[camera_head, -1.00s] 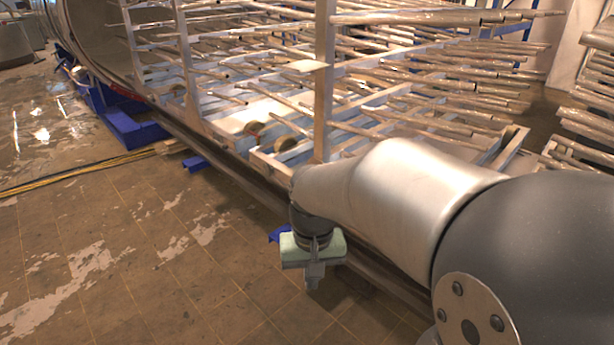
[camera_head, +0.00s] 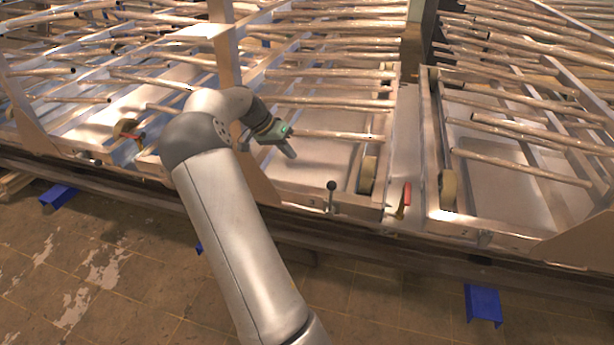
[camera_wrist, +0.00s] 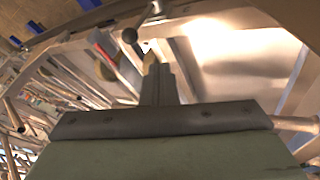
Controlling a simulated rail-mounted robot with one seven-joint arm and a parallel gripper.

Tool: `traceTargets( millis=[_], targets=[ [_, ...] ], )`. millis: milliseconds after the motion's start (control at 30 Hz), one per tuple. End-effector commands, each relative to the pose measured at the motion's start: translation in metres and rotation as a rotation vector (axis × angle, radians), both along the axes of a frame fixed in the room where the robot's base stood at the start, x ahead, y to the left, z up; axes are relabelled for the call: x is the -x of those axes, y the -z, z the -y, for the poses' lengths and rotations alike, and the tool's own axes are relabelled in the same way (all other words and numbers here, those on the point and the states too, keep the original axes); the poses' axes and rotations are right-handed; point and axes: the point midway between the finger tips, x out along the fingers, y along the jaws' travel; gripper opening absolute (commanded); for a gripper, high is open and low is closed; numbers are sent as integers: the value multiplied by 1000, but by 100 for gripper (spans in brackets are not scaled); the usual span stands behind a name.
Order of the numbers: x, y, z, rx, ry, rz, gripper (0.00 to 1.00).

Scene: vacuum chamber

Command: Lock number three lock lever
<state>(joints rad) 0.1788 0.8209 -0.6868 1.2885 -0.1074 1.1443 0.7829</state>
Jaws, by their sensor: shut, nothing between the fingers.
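A small upright lever with a dark ball knob (camera_head: 331,186) stands on the front rail of the cart. To its right, a red-handled lever (camera_head: 406,194) stands nearly upright by the gap between two cart sections. Another red handle (camera_head: 138,137) shows at the left, tilted. No numbers can be read, so I cannot tell which is number three. My gripper (camera_head: 291,154) is shut and empty, above the cart, left of and farther back than the ball-knob lever, apart from it. In the wrist view, the ball knob (camera_wrist: 130,35) and a red handle (camera_wrist: 103,42) show beyond the shut fingers (camera_wrist: 158,80).
Racks of long metal tubes fill the cart behind. An upright post (camera_head: 225,45) stands close to my arm. Rollers, such as one right of the ball knob (camera_head: 367,174), sit in the frame. A blue floor bracket (camera_head: 483,305) is at lower right. The tiled floor in front is open.

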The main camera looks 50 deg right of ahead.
Motion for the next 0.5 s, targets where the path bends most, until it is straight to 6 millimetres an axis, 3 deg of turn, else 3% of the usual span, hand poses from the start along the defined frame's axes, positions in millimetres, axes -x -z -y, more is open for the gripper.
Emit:
traceTargets(
  millis=[333,500],
  targets=[
    [0,1,1,1,1,0,0],
    [6,14,8,0,2,-2,0]
  ],
)
